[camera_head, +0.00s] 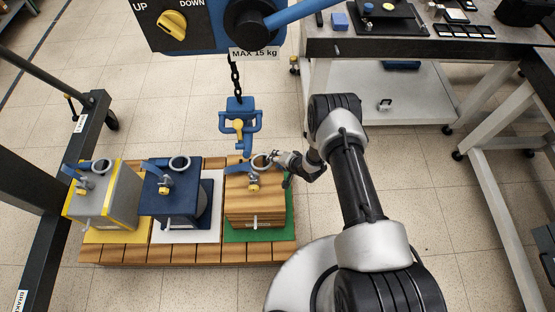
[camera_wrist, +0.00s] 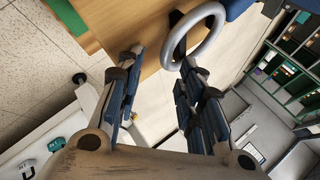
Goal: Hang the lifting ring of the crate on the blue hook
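A wooden crate (camera_head: 255,207) stands at the right end of the pallet, with a grey lifting ring (camera_head: 261,161) at its top. The ring (camera_wrist: 193,37) shows large in the wrist view. My gripper (camera_head: 281,158) is beside the ring, on its right in the head view. Its fingers (camera_wrist: 163,60) are apart in the wrist view, and the ring's near edge appears between or just beyond the tips; contact cannot be told. The blue hook (camera_head: 247,140) hangs below a blue handled body on a chain, above and behind the crate, and looks empty.
A navy crate (camera_head: 168,205) and a grey-yellow crate (camera_head: 105,200), both with rings, stand left on the wooden pallet (camera_head: 190,253). The blue hoist box (camera_head: 205,30) is above. A workbench (camera_head: 400,47) stands at upper right. Floor between is open.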

